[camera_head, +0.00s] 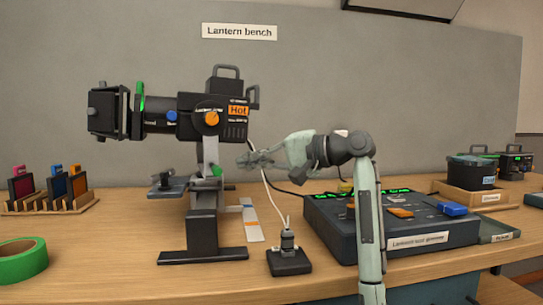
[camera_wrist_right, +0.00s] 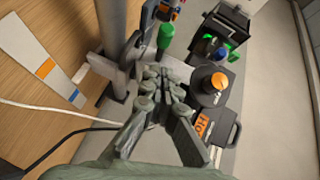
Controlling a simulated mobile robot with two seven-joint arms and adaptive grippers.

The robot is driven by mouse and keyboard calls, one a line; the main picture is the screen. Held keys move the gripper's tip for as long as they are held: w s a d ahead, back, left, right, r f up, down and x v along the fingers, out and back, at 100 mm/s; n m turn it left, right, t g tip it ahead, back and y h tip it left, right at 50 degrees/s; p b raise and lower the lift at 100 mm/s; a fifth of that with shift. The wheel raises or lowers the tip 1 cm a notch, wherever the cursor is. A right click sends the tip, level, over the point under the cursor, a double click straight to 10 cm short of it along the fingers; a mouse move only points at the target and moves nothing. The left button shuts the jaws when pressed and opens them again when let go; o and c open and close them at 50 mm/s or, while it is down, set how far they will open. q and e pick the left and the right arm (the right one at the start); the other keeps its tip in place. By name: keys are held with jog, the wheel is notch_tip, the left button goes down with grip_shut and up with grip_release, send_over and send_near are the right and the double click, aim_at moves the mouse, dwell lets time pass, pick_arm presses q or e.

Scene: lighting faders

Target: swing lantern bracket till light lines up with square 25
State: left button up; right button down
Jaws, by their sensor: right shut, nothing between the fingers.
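The black lantern (camera_head: 215,115) with an orange "Hot" label sits on a pale bracket (camera_head: 210,155) atop a dark stand (camera_head: 203,225). Its barrel points left. It also shows in the wrist view (camera_wrist_right: 228,110). A green knob (camera_head: 217,170) is at the bracket's foot; a green handle (camera_wrist_right: 166,36) shows near the fingertips in the wrist view. My right gripper (camera_head: 250,160) is shut and empty, just right of the bracket; in the wrist view its fingertips (camera_wrist_right: 158,76) are close to the bracket, contact unclear. No square marked 25 is readable. My left gripper is out of view.
A fader console (camera_head: 390,235) stands to the right under my right arm. A cable runs from a black block (camera_head: 288,260) near the lantern. A pale strip with coloured marks (camera_head: 252,222) lies beside the stand. Green tape (camera_head: 22,262) and filter holders (camera_head: 48,205) are left.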

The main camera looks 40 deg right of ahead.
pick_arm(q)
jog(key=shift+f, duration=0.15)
pick_arm(e)
jog(key=shift+w+a+f, duration=0.2)
jog(key=shift+w+a, duration=0.05)
jog(key=shift+a, duration=0.5)
jog(key=shift+w+a+f, duration=0.2)
jog(key=shift+a, duration=0.5)
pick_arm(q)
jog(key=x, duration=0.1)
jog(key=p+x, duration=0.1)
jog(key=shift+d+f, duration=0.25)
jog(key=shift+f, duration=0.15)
pick_arm(e)
jog(key=shift+w+a+f, duration=0.15)
jog(key=shift+a, duration=0.4)
